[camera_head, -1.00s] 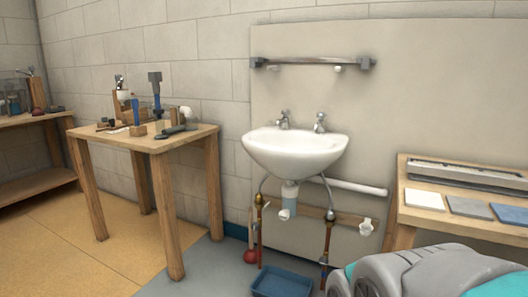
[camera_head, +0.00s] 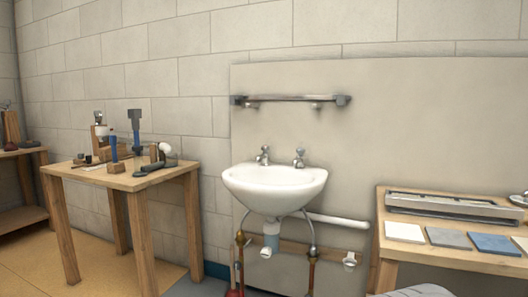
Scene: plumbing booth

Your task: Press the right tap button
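A white sink (camera_head: 274,190) hangs on the pale wall panel in the middle of the view. Two small chrome taps stand on its back rim, the left tap (camera_head: 263,155) and the right tap (camera_head: 299,158). The right tap's button is the small top of that tap; its detail is too small to make out. Nothing touches either tap. My gripper is not in view. A grey rounded part at the bottom right edge seems to be part of my arm.
A wooden table (camera_head: 167,178) with several tools stands left of the sink. A wooden bench (camera_head: 450,262) with flat tiles stands to the right. A metal rail (camera_head: 295,99) is above the sink; pipes (camera_head: 312,245) and a white valve run below. Floor in front of the sink is mostly out of view.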

